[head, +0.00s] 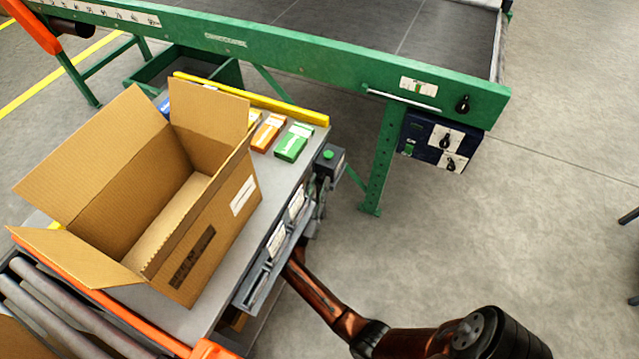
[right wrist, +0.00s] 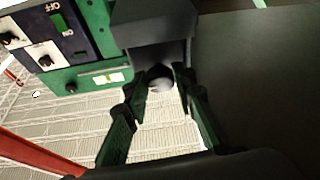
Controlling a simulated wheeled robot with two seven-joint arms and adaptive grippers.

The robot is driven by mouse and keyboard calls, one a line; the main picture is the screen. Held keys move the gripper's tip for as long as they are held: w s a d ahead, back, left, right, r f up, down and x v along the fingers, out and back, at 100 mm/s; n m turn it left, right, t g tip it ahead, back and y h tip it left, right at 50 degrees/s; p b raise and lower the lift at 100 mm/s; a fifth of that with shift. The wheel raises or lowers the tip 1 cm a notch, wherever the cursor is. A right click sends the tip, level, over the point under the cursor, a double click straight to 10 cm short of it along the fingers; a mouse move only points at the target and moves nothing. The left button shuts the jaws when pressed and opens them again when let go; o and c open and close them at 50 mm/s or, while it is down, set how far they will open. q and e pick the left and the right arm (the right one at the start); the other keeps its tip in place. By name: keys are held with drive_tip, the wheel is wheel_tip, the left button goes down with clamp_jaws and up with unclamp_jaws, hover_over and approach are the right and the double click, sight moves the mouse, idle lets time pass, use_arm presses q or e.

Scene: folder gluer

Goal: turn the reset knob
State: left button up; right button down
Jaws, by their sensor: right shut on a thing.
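My right gripper (right wrist: 160,88) is shut on a small round grey knob (right wrist: 160,76) at the end of a dark box (right wrist: 150,28) in the right wrist view. The two dark green fingers stand on either side of the knob, and its markings cannot be read. In the head view, my right gripper (head: 318,188) reaches up beside the table edge, at a small dark box with a green button (head: 328,156). The held knob is hidden there. My left gripper is not in view.
An open cardboard box (head: 205,235) stands on the grey table, with orange (head: 268,132) and green (head: 294,143) packs behind it. A green conveyor frame (head: 300,52) carries a black knob (head: 462,103) and a dark blue switch panel (head: 425,138).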

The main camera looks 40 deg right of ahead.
drive_tip(key=shift+w+f+m, duration=0.1)
drive_tip(key=shift+m, duration=0.3)
drive_tip(key=shift+m+g+b, duration=0.3)
drive_tip(key=shift+m, duration=0.5)
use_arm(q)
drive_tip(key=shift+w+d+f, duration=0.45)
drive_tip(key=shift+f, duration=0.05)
use_arm(e)
drive_tip(key=c, duration=1.6)
unclamp_jaws()
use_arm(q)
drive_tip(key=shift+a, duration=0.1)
use_arm(e)
drive_tip(key=shift+a, duration=0.1)
